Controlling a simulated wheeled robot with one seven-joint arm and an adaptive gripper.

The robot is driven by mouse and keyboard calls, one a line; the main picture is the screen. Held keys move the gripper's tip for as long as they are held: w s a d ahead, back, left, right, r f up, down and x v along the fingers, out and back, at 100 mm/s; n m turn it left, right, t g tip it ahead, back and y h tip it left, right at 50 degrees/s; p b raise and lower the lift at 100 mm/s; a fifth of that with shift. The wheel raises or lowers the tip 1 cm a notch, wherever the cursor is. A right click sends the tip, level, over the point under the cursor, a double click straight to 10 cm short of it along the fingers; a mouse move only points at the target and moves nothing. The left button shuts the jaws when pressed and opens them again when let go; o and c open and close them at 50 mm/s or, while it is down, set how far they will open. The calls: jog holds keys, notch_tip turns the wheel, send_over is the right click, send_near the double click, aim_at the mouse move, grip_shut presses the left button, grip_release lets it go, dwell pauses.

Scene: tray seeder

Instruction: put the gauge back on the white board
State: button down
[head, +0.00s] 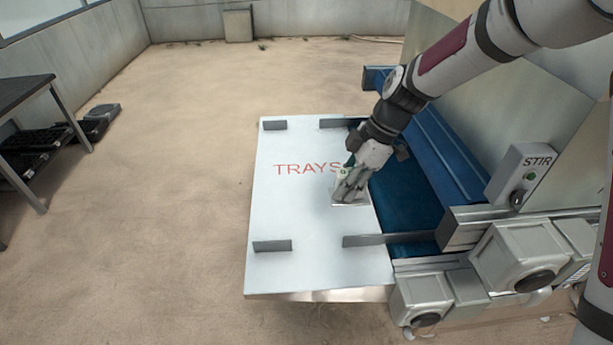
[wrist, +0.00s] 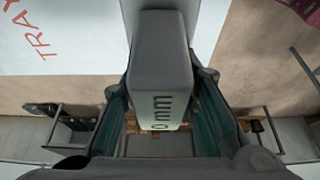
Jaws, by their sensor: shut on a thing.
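In the head view my gripper (head: 350,187) is over the right part of the white board (head: 300,222), beside the red word TRAYS. There the fingers hide most of the gauge. I cannot tell whether the gauge touches the board.
Grey upright guides (head: 272,246) stand on the board near its corners. A blue conveyor bed (head: 405,200) adjoins the board on the right, with a STIR switch box (head: 520,172) beyond. A dark table (head: 25,95) stands far left.

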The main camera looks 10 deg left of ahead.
jog(key=w+f+b, duration=0.1)
jog(key=f, duration=0.4)
jog(key=w+f+b, duration=0.2)
jog(key=f, duration=0.4)
jog(key=w+f+b, duration=0.1)
jog(key=f+b, duration=0.1)
jog(key=f, duration=0.3)
jog(key=shift+w+a+f, duration=0.2)
jog(key=shift+w+f, duration=0.05)
jog(key=shift+f, duration=0.05)
jog(key=shift+f, duration=0.1)
jog(key=c, duration=1.2)
grip_release()
jog(key=shift+c, duration=0.2)
